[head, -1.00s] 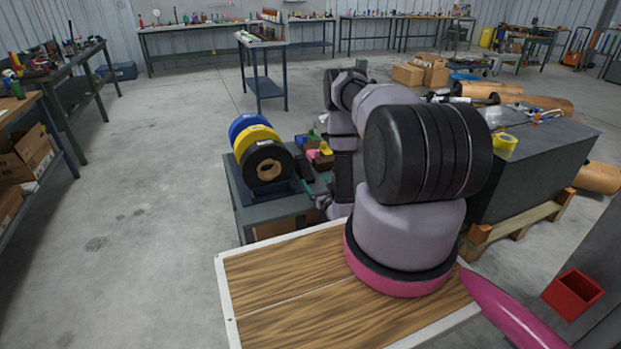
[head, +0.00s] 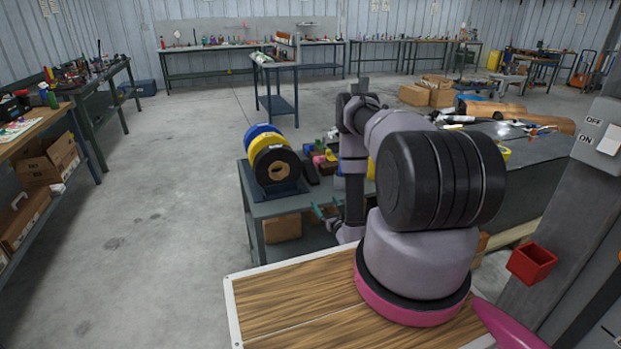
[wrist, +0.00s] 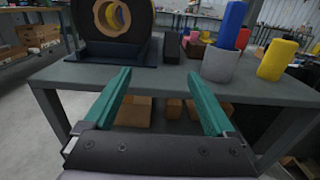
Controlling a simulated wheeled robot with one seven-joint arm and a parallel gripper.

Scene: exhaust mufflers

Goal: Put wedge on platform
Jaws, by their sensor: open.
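My gripper (wrist: 160,76) is open and empty, with two teal fingers pointing at the front edge of a grey work table (wrist: 75,72). In the head view, it also shows low in front of that table (head: 322,213), partly hidden by my arm. No piece is clearly recognisable as the wedge. Small coloured pieces lie at the back of the tabletop, including a red-pink one (wrist: 193,47) and a dark upright block (wrist: 171,47). I cannot tell which surface is the platform; the tabletop is the nearest flat one.
Blue, yellow and black rolls (head: 275,165) stand in a dark holder on the table's left. A grey cup (wrist: 220,66) holds a blue piece (wrist: 231,25); a yellow piece (wrist: 277,60) stands right of it. Cardboard boxes (wrist: 133,112) sit below. Open floor (head: 150,230) lies left.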

